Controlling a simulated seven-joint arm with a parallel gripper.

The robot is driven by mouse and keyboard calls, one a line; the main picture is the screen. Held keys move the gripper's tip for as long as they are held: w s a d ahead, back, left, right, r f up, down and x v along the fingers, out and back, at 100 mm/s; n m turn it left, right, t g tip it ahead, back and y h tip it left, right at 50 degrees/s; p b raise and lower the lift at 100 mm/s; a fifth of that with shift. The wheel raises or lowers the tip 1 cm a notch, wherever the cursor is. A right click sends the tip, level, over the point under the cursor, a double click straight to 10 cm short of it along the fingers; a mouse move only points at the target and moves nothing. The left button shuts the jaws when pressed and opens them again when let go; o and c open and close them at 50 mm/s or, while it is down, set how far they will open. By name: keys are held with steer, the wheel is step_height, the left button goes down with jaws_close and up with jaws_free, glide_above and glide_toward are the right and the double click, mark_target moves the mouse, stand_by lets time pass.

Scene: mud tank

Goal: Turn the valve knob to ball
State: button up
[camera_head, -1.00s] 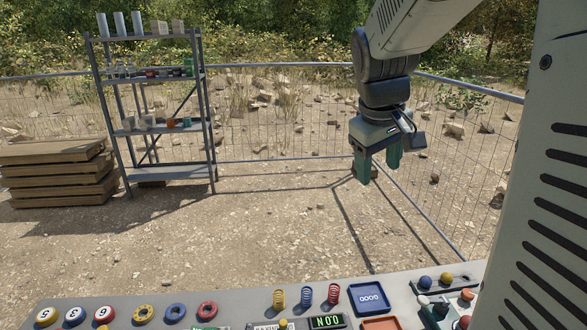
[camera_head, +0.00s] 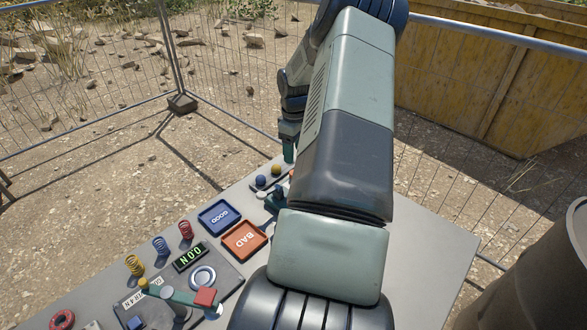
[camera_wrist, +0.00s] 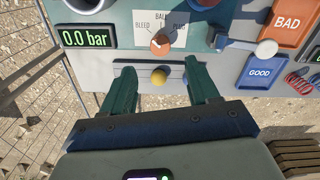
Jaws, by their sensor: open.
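In the head view my gripper (camera_head: 289,150) is mostly hidden behind my arm.
A "0.0 bar" display (camera_wrist: 86,37) sits left of the knob. A white-ended lever (camera_wrist: 266,48), the GOOD tray (camera_wrist: 261,73) and the BAD tray (camera_wrist: 287,23) lie to the right. The table also carries coloured springs (camera_head: 160,246). A wire fence (camera_head: 90,110) stands behind.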

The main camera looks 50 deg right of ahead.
step_height(320, 180, down, 8)
steer(key=shift+r, duration=0.1)
steer(key=shift+c, duration=0.2)
steer(key=c, duration=1)
steer(key=shift+m, duration=0.3)
steer(key=m, duration=0.9)
stand_by(0.4)
